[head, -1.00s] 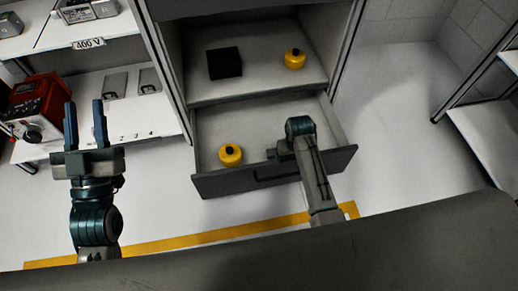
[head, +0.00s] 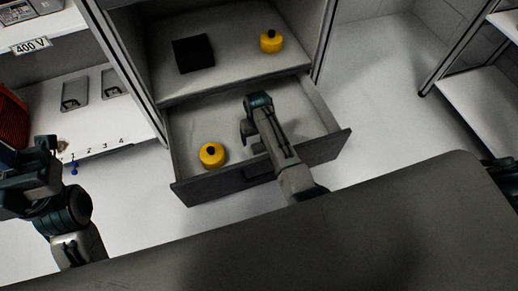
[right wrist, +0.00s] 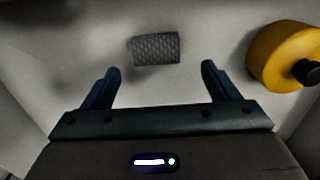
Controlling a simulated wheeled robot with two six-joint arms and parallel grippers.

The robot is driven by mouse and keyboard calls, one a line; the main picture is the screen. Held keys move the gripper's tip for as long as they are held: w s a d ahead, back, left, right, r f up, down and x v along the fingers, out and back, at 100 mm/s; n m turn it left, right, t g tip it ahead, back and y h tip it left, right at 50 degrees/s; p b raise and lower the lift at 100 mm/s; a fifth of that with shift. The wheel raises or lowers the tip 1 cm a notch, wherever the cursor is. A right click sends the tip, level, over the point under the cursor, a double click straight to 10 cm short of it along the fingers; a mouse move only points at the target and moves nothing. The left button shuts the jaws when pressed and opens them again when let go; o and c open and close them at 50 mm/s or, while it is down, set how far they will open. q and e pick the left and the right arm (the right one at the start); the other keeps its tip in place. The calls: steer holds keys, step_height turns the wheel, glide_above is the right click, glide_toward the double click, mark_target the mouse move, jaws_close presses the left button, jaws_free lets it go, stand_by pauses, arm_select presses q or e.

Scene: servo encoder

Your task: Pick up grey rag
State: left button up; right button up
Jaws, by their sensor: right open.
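The grey rag (right wrist: 156,49) is a small dark grey textured rectangle lying on the drawer floor in the right wrist view. I cannot make it out in the head view, where my right arm covers part of the drawer. My right gripper (right wrist: 161,70) is open and empty, with the rag beyond its fingertips and between their lines. In the head view my right gripper (head: 249,132) is over the open drawer (head: 315,155), its fingers mostly hidden. My left gripper (head: 22,180) is at the left edge, partly cut off, its fingers unclear.
A yellow round object with a black knob (head: 211,155) sits in the drawer; a yellow one also shows at right in the right wrist view (right wrist: 285,55). Above are a black box (head: 193,54) and another yellow object (head: 271,42). Shelves stand left and right.

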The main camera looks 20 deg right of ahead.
mark_target(259, 146)
steer(key=f+b, duration=0.2)
steer(key=f, duration=0.1)
steer(key=f+b, duration=0.1)
steer(key=f, duration=0.1)
steer(key=shift+s+d, duration=0.25)
steer(key=shift+s, duration=0.1)
steer(key=c, duration=1.1)
